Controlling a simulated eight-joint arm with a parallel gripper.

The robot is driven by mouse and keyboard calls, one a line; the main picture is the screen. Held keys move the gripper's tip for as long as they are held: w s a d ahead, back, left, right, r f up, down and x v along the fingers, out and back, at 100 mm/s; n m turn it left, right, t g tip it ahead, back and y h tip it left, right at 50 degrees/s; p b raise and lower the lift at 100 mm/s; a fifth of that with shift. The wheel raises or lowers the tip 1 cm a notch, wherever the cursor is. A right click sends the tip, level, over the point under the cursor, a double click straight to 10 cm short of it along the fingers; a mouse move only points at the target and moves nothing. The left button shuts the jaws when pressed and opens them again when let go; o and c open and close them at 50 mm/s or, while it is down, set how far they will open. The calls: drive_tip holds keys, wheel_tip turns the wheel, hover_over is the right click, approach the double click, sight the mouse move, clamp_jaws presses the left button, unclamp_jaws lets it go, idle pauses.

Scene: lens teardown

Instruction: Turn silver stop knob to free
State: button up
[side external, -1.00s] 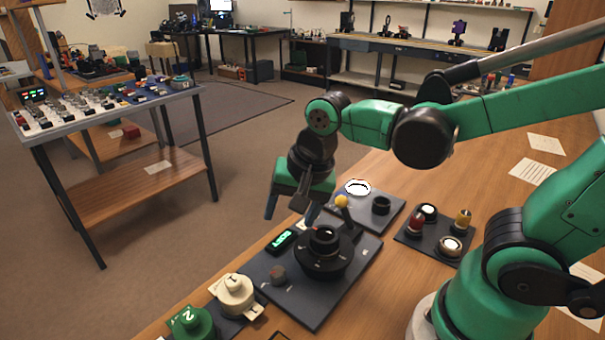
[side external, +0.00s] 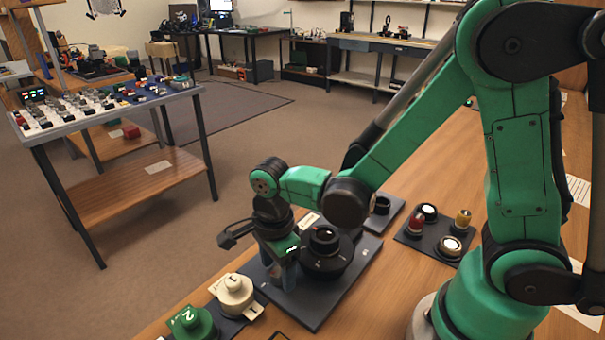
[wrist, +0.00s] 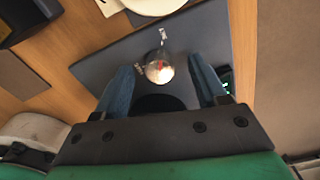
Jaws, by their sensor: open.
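The silver stop knob (wrist: 159,70) shows in the wrist view as a small shiny round knob with a reddish spot, on a dark grey plate (wrist: 85,70). A small pale mark lies just above it. My gripper (wrist: 163,86) is open, with one blue-grey finger on each side of the knob and a visible gap to both. In the side external view my gripper (side external: 283,280) points down over the plate (side external: 318,318), left of the black lens (side external: 324,256). The knob is hidden behind the fingers there, so their height against it is unclear.
A cream knob (side external: 235,292) and a green knob (side external: 192,324) stand near the plate's front left. A small panel with red, yellow and white-topped parts (side external: 412,240) lies to the right. The wooden table (side external: 385,285) is bare between that panel and the plate.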

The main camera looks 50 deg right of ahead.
drive_tip(key=shift+f, duration=0.35)
clamp_jaws()
